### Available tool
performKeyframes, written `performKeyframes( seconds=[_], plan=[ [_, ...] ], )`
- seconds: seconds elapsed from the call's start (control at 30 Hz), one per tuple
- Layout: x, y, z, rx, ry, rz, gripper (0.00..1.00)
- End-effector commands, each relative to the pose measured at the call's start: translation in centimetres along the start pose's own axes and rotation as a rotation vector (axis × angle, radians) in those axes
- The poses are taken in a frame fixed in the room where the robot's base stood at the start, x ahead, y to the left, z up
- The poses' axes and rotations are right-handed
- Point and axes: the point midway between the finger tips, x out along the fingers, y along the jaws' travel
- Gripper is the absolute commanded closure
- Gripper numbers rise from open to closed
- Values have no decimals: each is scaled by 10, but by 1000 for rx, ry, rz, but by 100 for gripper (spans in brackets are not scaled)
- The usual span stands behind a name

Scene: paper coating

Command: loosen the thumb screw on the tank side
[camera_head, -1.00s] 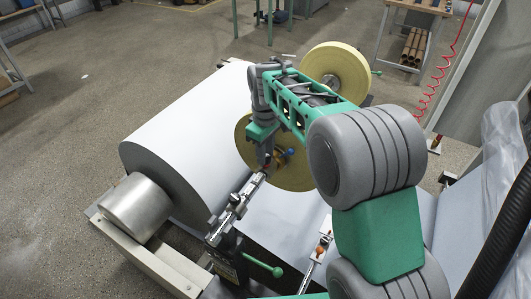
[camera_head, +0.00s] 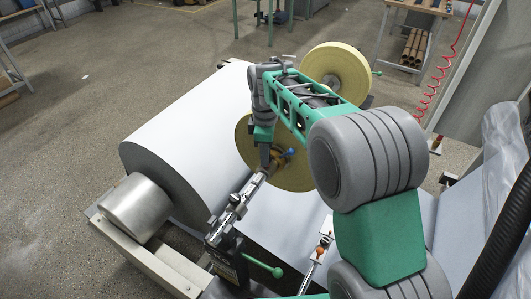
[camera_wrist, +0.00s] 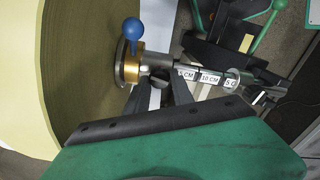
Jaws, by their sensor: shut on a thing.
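My gripper (camera_head: 265,160) reaches down to the far end of a graduated metal bar (camera_head: 236,205) in the head view. In the wrist view my gripper (camera_wrist: 159,86) has its two dark fingers on either side of a small dark thumb screw (camera_wrist: 157,83) under the bar end. It is shut on that screw. Much of the screw is hidden by the fingers. A brass collar (camera_wrist: 131,66) with a blue ball handle (camera_wrist: 131,27) sits beside it, against the yellow roll (camera_wrist: 70,55). Scale labels (camera_wrist: 209,78) read "5 CM" and "10 CM" along the bar.
A large white paper roll (camera_head: 185,130) lies left of the bar, with a metal core end (camera_head: 138,208). Another yellow roll (camera_head: 335,70) stands behind my arm. A green-knobbed lever (camera_head: 263,265) and an orange knob (camera_head: 320,249) are near the bar's front.

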Motion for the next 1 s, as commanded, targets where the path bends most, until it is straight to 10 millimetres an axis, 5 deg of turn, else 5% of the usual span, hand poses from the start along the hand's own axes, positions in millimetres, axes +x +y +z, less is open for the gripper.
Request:
performKeyframes(
  seconds=[0.27,0.3,0.53,0.83,1.0],
  plan=[
    [-2,1,-1,-1,3,6,100],
    [-2,1,-1,-1,3,6,70],
    [-1,1,0,0,1,3,51],
    [-4,1,0,1,1,3,50],
    [-30,1,-1,1,3,7,50]
  ],
)
